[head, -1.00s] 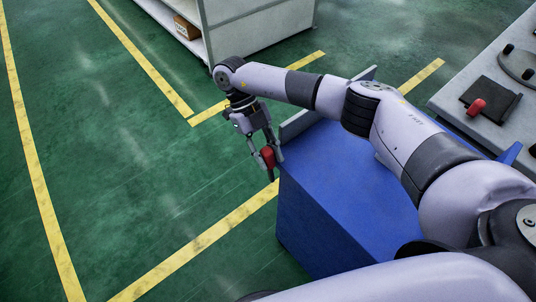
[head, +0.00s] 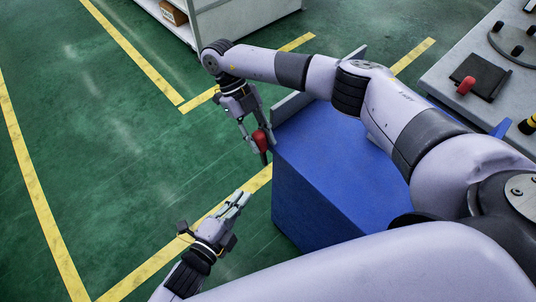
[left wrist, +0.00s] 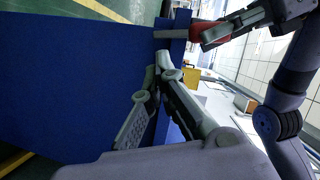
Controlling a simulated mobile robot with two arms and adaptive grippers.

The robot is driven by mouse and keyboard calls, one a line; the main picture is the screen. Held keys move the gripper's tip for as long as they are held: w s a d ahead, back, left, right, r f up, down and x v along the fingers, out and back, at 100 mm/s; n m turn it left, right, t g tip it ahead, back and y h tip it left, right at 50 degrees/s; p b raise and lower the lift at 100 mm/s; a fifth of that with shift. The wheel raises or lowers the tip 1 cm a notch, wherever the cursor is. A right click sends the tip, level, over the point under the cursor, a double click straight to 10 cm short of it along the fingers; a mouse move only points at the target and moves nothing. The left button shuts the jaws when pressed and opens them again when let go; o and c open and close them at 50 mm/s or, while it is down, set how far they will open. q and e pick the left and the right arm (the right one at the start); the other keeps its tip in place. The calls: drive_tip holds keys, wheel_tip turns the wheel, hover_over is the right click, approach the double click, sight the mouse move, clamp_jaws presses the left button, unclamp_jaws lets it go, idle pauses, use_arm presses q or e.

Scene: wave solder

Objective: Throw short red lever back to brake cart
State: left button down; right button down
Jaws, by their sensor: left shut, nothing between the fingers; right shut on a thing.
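The red lever grip (head: 260,139) is at the near left end of the blue cart (head: 335,165). My right gripper (head: 263,146) is shut on the red lever. My left gripper (head: 242,199) is shut and empty, below the lever and left of the cart, apart from both in the head view. In the left wrist view, the red lever (left wrist: 205,30) shows at the top with a finger of my right gripper across it. The cart's blue side (left wrist: 75,80) fills the left there. The left gripper's fingers (left wrist: 152,82) are in front of it.
A grey worktop (head: 445,75) at the right bears a black plate with a red knob (head: 466,85). A shelf unit (head: 240,22) with a brown box (head: 173,13) stands at the back. The green floor left of the cart is clear, with yellow lines.

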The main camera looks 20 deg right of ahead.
sight(267, 156)
use_arm(q)
drive_tip(key=s+d+r+m+h, duration=0.2)
drive_tip(key=s+d+r+m, duration=0.15)
drive_tip(key=r, duration=0.35)
drive_tip(key=shift+n, duration=0.25)
drive_tip(key=w+d, duration=0.2)
drive_tip(key=w, duration=0.1)
drive_tip(key=w+d, duration=0.2)
drive_tip(key=w, duration=0.1)
drive_tip(key=w+d+f, duration=0.1)
drive_tip(key=w+d, duration=0.1)
drive_tip(key=w, duration=0.1)
drive_tip(key=shift+w+d+f, duration=0.1)
drive_tip(key=shift+w+d, duration=0.1)
drive_tip(key=shift+w, duration=0.1)
